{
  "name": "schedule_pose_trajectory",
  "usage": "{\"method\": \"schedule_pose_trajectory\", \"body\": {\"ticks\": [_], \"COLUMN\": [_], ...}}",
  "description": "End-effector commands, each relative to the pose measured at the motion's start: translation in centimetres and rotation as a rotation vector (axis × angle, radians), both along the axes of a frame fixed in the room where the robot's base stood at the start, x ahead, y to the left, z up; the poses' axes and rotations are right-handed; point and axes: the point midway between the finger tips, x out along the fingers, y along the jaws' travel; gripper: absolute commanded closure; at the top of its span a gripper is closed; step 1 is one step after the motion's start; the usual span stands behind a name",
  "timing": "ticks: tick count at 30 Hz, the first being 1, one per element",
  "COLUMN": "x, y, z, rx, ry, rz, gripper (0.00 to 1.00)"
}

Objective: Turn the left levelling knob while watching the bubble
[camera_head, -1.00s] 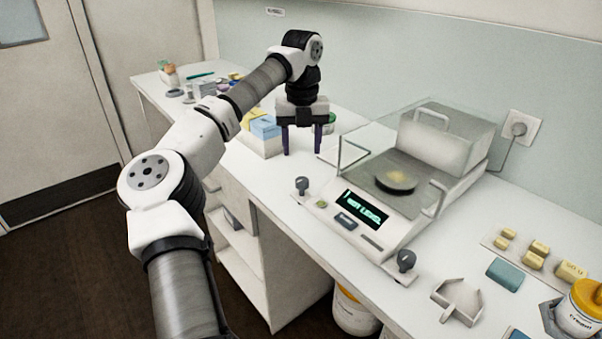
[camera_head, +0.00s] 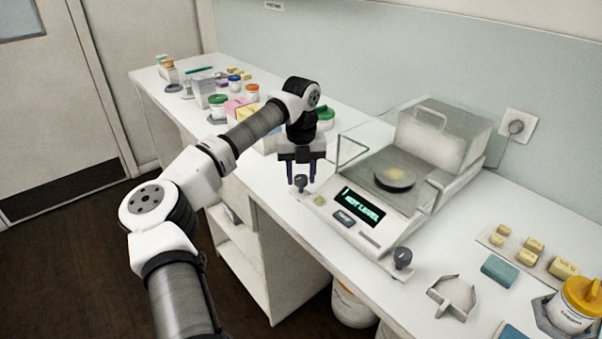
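The balance (camera_head: 372,238) stands on the white bench with a clear draft shield around its pan (camera_head: 395,178). Its dark display (camera_head: 361,207) reads "NOT LEVEL". The left levelling knob (camera_head: 300,182) is a dark knob at the balance's front left corner. The right levelling knob (camera_head: 402,258) is at the front right corner. The bubble level (camera_head: 320,201) is a small yellow-green disc beside the left knob; the bubble is too small to make out. My gripper (camera_head: 301,178) points down with its two dark fingers apart, one on either side of the left knob in the picture. Contact cannot be told.
Yellow weights (camera_head: 528,250), a blue block (camera_head: 499,270), a pale scoop-like tray (camera_head: 453,296) and a yellow-lidded jar (camera_head: 578,304) lie to the right. Several jars and boxes (camera_head: 217,104) stand at the back left. A wall socket (camera_head: 516,126) is behind the balance.

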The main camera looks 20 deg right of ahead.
Motion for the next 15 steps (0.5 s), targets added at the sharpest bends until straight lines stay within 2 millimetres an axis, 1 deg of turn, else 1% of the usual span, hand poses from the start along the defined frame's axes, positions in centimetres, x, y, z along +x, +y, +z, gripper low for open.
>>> {"method": "schedule_pose_trajectory", "body": {"ticks": [1, 6, 7, 15], "x": [0.0, 0.0, 0.0, 0.02], "y": [0.0, 0.0, 0.0, 0.01], "z": [0.02, 0.03, 0.03, 0.06], "rx": [0.0, 0.0, 0.0, 0.001], "ry": [0.0, 0.0, 0.0, 0.0], "rz": [0.0, 0.0, 0.0, -0.032], "gripper": [0.68, 0.9, 0.92, 0.92]}}
